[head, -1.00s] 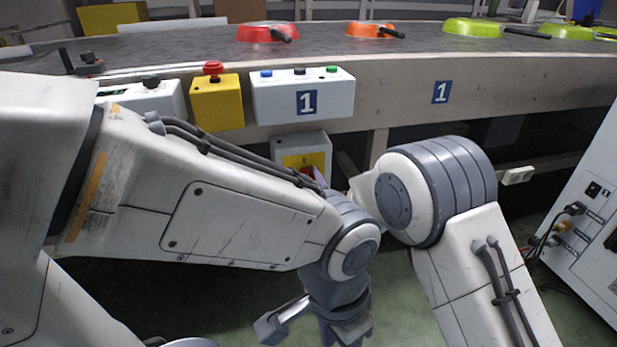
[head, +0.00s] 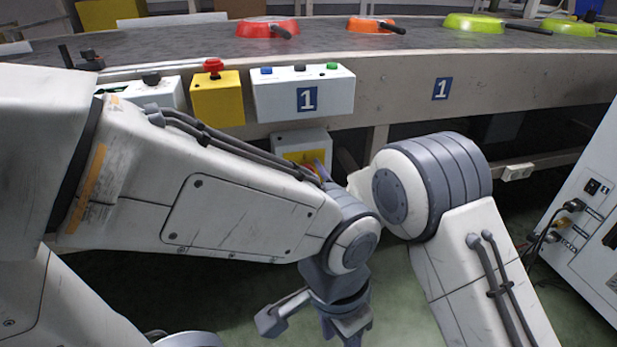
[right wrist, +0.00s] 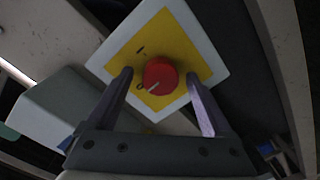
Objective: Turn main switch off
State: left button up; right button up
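The main switch is a red rotary knob (right wrist: 160,76) on a yellow plate (right wrist: 188,49) with "I" and "O" marks, on a pale box. In the right wrist view its white pointer line slants to the lower left, close to the O. My right gripper (right wrist: 161,90) is open, with one finger on either side of the knob; contact cannot be told. In the head view the switch box (head: 302,140) hangs under the conveyor, partly hidden by my left arm and a right finger. My left gripper (head: 315,325) hangs low at the bottom, its fingertips unclear.
The conveyor (head: 180,45) carries red (head: 262,29), orange (head: 366,25) and green pans. A yellow emergency-stop box (head: 217,100) and a white button box (head: 330,92) are on its front. A white cabinet (head: 590,240) with plugged cables stands at right. My arms cross closely.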

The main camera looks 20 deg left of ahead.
jog(key=p+v, duration=0.3)
jog(key=v, duration=0.7)
jog(key=shift+s+d, duration=0.15)
jog(key=shift+s, duration=0.05)
dwell(0.3)
